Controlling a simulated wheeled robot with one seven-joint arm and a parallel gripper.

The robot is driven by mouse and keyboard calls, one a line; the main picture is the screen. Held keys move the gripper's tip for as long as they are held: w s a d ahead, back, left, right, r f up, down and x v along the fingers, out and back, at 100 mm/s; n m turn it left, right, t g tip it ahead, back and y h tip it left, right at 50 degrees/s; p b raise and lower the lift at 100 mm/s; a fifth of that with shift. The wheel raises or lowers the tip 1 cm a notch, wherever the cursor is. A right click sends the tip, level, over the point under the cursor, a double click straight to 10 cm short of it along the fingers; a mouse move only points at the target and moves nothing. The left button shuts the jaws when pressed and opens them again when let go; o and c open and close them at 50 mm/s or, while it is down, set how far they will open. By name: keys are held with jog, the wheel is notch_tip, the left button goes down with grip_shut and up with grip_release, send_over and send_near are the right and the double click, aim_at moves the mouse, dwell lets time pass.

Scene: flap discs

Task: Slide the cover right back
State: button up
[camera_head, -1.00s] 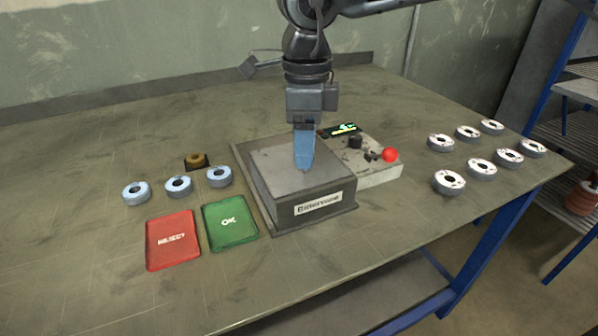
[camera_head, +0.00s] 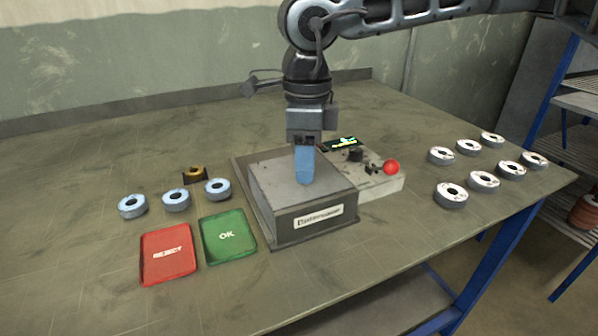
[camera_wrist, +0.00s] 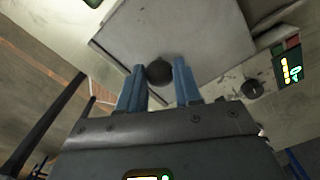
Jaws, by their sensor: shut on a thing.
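The cover is a flat grey metal plate (camera_head: 272,173) on top of a squat box with a printed label (camera_head: 319,216) on its front. In the wrist view the cover (camera_wrist: 190,30) fills the upper middle, with a dark round knob (camera_wrist: 159,72) near its edge. The fingers hide the knob in the head view. The cover lies over the box, and the inside of the box is hidden.
A control unit with a red button (camera_head: 391,167) adjoins the box on the right. Red (camera_head: 167,254) and green (camera_head: 228,237) trays lie left of it, with several discs (camera_head: 176,199) behind. More discs (camera_head: 451,195) stand far right. The front table edge is clear.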

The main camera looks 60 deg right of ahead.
jog(key=w+d+b, duration=0.2)
jog(key=w+d, duration=0.5)
jog(key=w, duration=0.4)
jog(key=shift+w+d, duration=0.3)
jog(key=shift+d, duration=0.1)
jog(key=o, duration=0.3)
jog(key=shift+w+d, duration=0.1)
jog(key=shift+w, duration=0.05)
jog(key=o, duration=0.5)
dwell(0.4)
notch_tip(320, 180, up, 8)
jog(key=p, duration=0.4)
dwell(0.9)
